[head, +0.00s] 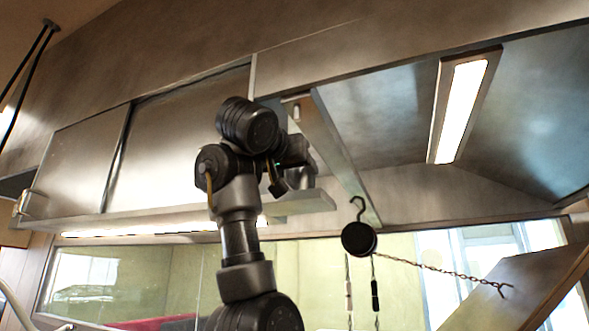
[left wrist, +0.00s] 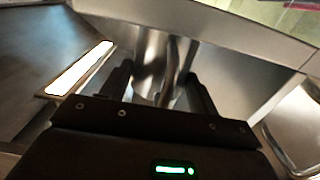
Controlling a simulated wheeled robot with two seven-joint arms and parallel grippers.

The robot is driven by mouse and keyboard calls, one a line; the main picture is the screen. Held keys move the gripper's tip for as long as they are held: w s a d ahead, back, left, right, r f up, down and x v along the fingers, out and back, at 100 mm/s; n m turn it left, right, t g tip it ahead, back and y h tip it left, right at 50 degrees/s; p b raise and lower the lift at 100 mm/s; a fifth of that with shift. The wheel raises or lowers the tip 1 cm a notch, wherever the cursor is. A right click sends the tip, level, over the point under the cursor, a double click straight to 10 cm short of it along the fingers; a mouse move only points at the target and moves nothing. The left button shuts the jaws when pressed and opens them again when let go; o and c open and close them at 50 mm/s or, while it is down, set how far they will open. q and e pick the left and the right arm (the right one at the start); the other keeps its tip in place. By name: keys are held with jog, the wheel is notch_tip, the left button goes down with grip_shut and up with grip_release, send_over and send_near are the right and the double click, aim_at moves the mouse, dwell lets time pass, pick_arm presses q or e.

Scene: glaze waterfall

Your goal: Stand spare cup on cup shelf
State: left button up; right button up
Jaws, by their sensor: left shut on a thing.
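My left gripper (head: 282,182) is raised to a small shelf (head: 310,204) under the metal hood in the head view. It is shut on a shiny metal cup (head: 300,178), which looks upright at the shelf. My forearm and wrist hide part of the cup and shelf. I cannot tell whether the cup's base touches the shelf. In the left wrist view the cup (left wrist: 160,62) is between the two dark fingers. My right gripper is not in view.
A slanted metal bracket (head: 335,155) runs down beside the shelf. A round black reel (head: 359,239) with a hook and chain hangs to the right. A lit lamp (head: 461,110) is set in the hood at right. A window lies below.

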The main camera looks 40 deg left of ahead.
pick_arm(q)
jog(key=shift+s+d, duration=0.1)
jog(key=shift+s, duration=0.05)
jog(key=shift+s+f+b, duration=0.15)
jog(key=shift+s+b, duration=0.05)
jog(key=shift+b, duration=0.1)
jog(key=o, duration=1)
jog(key=shift+w, duration=0.25)
jog(key=shift+s, duration=0.1)
